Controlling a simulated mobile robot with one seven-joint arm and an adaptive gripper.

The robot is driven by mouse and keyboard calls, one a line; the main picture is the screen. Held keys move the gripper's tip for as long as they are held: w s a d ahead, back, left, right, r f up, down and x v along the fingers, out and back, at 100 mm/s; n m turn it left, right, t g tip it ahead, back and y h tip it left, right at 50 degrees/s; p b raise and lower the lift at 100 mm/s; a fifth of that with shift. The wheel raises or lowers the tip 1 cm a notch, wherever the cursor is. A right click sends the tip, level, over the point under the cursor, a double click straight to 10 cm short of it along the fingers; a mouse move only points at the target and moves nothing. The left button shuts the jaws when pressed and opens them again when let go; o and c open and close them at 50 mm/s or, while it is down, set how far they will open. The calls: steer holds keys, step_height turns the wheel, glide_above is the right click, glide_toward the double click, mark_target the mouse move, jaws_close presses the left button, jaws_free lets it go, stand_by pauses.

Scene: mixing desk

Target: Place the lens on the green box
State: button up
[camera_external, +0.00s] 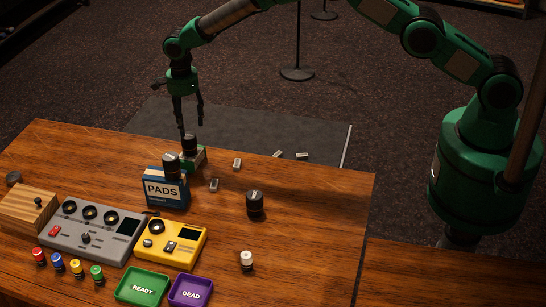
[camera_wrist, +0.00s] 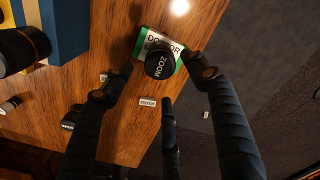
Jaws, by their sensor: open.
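A small green and white box (camera_external: 200,158) stands on the wooden desk behind the blue PADS box; it also shows in the wrist view (camera_wrist: 141,42). A black lens (camera_external: 189,145) marked ZOOM sits upright on the green box, seen from above in the wrist view (camera_wrist: 160,60). Another black lens (camera_external: 171,166) stands on the blue PADS box (camera_external: 167,191). A third dark lens (camera_external: 255,204) stands on the desk to the right. My gripper (camera_external: 191,127) is open and empty, just above the green box, its fingers spread and apart from the ZOOM lens.
Small labelled tags (camera_external: 214,185) lie on the desk near the boxes. A grey mixer (camera_external: 84,232), a yellow device (camera_external: 170,243), a green READY tray (camera_external: 141,300) and a purple DEAD tray (camera_external: 190,303) fill the front left. The desk's right part is mostly clear.

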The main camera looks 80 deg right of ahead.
steer(key=shift+r, duration=1.8)
steer(key=r, duration=0.1)
step_height(320, 180, up, 20)
steer(key=n+t, duration=0.1)
steer(key=n, duration=0.4)
glide_above(188, 135)
steer(key=s+d, duration=0.1)
steer(key=s, duration=0.8)
steer(key=s+d+r+n+t, duration=0.15)
steer(key=s+r+n, duration=0.45)
steer(key=s+r, duration=0.85)
steer(key=s+r+n+t, duration=0.1)
steer(key=s+r+n, duration=0.2)
steer(key=s, duration=0.7)
steer(key=s+r+n+t, duration=0.1)
steer(key=s+r+n, duration=0.2)
steer(key=s, duration=0.8)
steer(key=s+f+n, duration=0.2)
steer(key=s+n, duration=0.1)
steer(key=s, duration=0.7)
steer(key=s+d+f+n+t, duration=0.1)
steer(key=s+f+n, duration=0.1)
steer(key=s, duration=0.8)
steer(key=shift+d+n, duration=0.2)
steer(key=shift+n, duration=0.5)
